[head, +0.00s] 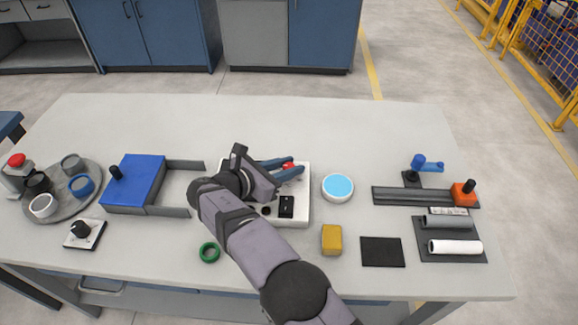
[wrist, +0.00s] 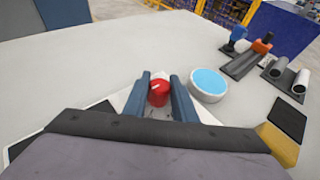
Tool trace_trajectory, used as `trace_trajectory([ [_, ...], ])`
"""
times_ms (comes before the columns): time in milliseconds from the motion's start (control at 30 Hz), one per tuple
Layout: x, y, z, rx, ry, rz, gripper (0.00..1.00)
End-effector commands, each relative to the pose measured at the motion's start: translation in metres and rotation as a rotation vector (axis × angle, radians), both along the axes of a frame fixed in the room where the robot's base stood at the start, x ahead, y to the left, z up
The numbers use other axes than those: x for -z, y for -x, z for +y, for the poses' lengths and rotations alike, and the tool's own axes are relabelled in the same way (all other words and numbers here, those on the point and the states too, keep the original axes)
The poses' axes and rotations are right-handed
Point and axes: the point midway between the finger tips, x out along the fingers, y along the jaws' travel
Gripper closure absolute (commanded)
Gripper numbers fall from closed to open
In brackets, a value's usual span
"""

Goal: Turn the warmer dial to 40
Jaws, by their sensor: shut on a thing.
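A red dial (head: 289,167) with a white pointer mark sits on a white panel box (head: 300,210) in the middle of the table. In the wrist view the red dial (wrist: 158,93) lies between the two blue fingers of my gripper (wrist: 160,84). My gripper (head: 284,168) is shut on the dial, reaching over the box from the left in the head view. The pointer tilts slightly up and right in the wrist view. No scale numbers are readable, and my arm hides part of the box.
A white-rimmed blue disc (head: 338,187) stands just right of the box. A yellow block (head: 332,240) and green ring (head: 209,253) lie nearer the front. A blue drawer box (head: 134,182) and cup tray (head: 70,205) are left; pipes (head: 455,247) and a rail (head: 420,196) are right.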

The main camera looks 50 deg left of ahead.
Motion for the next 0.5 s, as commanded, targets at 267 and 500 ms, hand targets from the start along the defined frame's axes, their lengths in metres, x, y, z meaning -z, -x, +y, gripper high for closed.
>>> trace_trajectory([
  [267, -0.0005, -0.0006, -0.0004, 0.001, 0.001, -0.002, 0.57],
  [500, -0.0004, 0.0, -0.0002, 0.0, 0.0, -0.001, 0.57],
])
